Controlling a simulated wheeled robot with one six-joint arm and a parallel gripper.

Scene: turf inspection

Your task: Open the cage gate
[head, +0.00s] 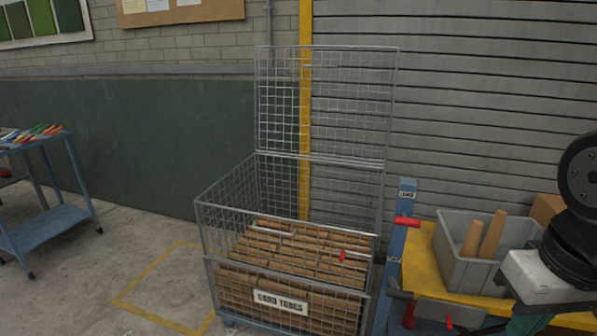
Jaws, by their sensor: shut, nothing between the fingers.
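A grey wire mesh cage (290,325) stands on the floor in the middle of the head view, filled with brown card tubes (285,252). A sign reading "CARD TUBES" (281,302) is on its lower front. The upper front mesh section (222,222) stands upright between the top rail and a middle rail. A small red handle (342,256) shows near its right side. A tall mesh panel (325,100) rises at the cage's back; I cannot tell whether it is a lid or a wall. My gripper is out of view; only part of my arm shows at the right edge.
A blue post (396,245) with a red lever (407,221) stands just right of the cage. Beside it, a yellow bench (420,270) carries a grey bin (465,270) with tubes. A blue trolley (50,225) is at left. The floor left of the cage is clear, with yellow lines.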

